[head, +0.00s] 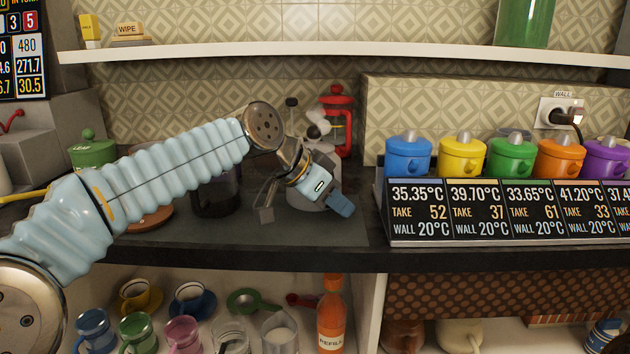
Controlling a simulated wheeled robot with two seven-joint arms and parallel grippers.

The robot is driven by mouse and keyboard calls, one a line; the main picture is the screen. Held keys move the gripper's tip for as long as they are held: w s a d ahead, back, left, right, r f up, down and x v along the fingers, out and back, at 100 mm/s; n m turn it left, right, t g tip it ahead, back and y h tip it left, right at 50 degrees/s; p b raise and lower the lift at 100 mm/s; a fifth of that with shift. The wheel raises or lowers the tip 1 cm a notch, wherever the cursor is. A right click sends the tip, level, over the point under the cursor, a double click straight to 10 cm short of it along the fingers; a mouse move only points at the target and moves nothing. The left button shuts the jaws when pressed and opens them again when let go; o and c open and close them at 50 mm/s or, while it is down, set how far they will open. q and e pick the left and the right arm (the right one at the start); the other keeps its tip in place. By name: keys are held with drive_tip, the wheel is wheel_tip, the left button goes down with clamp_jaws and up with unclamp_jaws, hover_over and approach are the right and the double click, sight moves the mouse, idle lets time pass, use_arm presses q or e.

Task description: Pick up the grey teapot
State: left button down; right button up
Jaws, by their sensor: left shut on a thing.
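The grey teapot (300,201) stands on the dark counter at the middle of the head view, mostly hidden behind my left gripper. Only parts of its pale grey body show around the gripper's light blue housing. My left gripper (322,200) reaches in from the left on the light blue ribbed arm and is at the teapot, shut on it. The exact contact of its fingers is hidden. I cannot tell whether the teapot is clear of the counter. My right gripper is not in view.
A dark glass jug (216,196) stands left of the teapot, and a red press (338,122) behind it. A green pot (92,150) is at the left. Several coloured pots, such as a blue one (408,158), line up above a display panel (500,212) at right. A shelf (350,53) runs above.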

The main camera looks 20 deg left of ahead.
use_arm(q)
drive_tip(key=shift+r, duration=0.1)
drive_tip(key=shift+r, duration=0.7)
wheel_tip(320, 180, up, 2)
drive_tip(key=shift+s+r+p, duration=0.1)
drive_tip(key=shift+p, duration=0.35)
drive_tip(key=s+a+r, duration=0.4)
drive_tip(key=s+r, duration=0.5)
drive_tip(key=s, duration=0.4)
drive_tip(key=shift+s+r, duration=0.15)
